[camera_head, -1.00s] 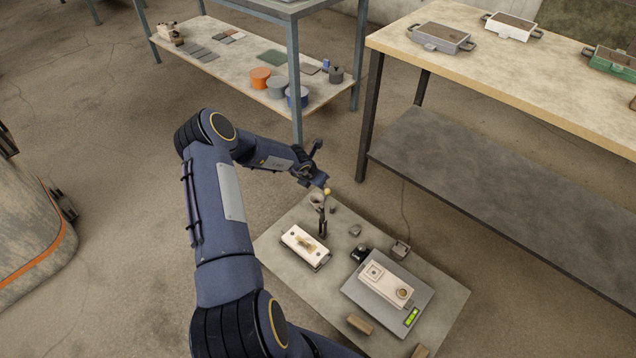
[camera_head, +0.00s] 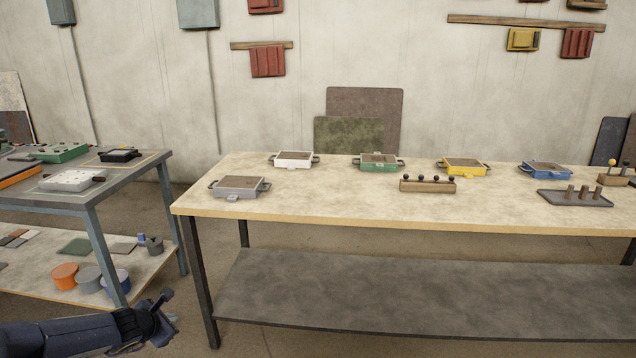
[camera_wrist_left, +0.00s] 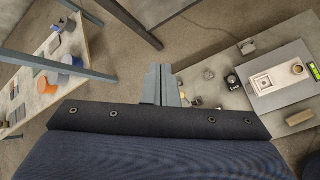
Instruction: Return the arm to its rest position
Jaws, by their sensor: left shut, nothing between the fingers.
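My left gripper (camera_head: 166,312) shows at the bottom left of the head view, at the end of my dark blue arm. It is apart from the benches and holds nothing. In the left wrist view its two grey fingers (camera_wrist_left: 161,84) are together and empty, in front of a low table (camera_wrist_left: 221,66). On that table a pale box (camera_wrist_left: 275,82) rests on a grey scale (camera_wrist_left: 308,88) with a green display. A small black object (camera_wrist_left: 233,81) stands beside the scale. My right gripper is not in view.
A long wooden bench (camera_head: 330,205) with several small coloured boxes and a lower shelf (camera_head: 400,300) stands ahead. A blue-grey bench (camera_head: 110,185) is at the left, with tubs on its lower shelf. Bare floor lies between them.

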